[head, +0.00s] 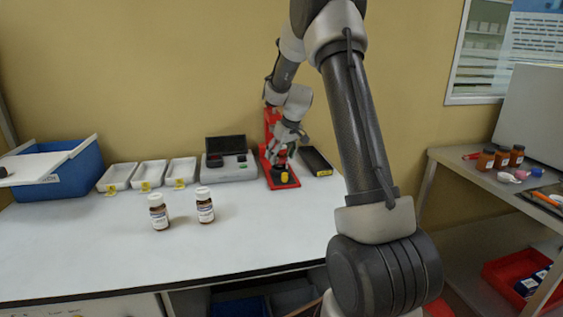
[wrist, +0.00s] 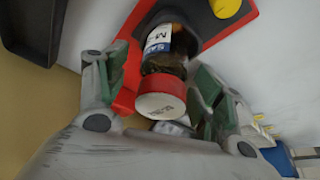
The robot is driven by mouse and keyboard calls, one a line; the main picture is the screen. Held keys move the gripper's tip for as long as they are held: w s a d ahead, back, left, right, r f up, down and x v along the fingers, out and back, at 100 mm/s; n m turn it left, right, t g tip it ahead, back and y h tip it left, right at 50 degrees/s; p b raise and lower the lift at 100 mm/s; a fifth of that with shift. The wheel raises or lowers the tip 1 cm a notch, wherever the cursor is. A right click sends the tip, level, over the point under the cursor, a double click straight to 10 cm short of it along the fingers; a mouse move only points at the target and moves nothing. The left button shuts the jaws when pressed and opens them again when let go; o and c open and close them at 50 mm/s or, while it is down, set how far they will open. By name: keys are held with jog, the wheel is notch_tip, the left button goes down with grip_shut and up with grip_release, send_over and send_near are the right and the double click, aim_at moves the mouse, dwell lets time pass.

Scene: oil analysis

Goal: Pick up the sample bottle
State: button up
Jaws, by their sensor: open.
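The sample bottle (wrist: 168,62) is a dark brown bottle with a white label and a red-sided cap with a pale top. In the wrist view it stands at a black holder on a red stand, between the two fingers. My gripper (wrist: 162,80) is open around it, with the green-sided fingers on either side; I cannot tell whether they touch it. In the head view my gripper (head: 281,157) is low at the red stand (head: 272,125), and it mostly hides the bottle there.
Two brown bottles with white caps, a left one (head: 159,212) and a right one (head: 205,205), stand on the white bench (head: 110,245). White trays (head: 150,175), a grey device (head: 229,168) and a blue bin (head: 75,178) line the back. A black tray (head: 315,161) lies right of the stand.

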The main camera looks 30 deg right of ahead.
jog(key=shift+x, duration=0.9)
jog(key=shift+r, duration=0.15)
jog(key=c, duration=1.3)
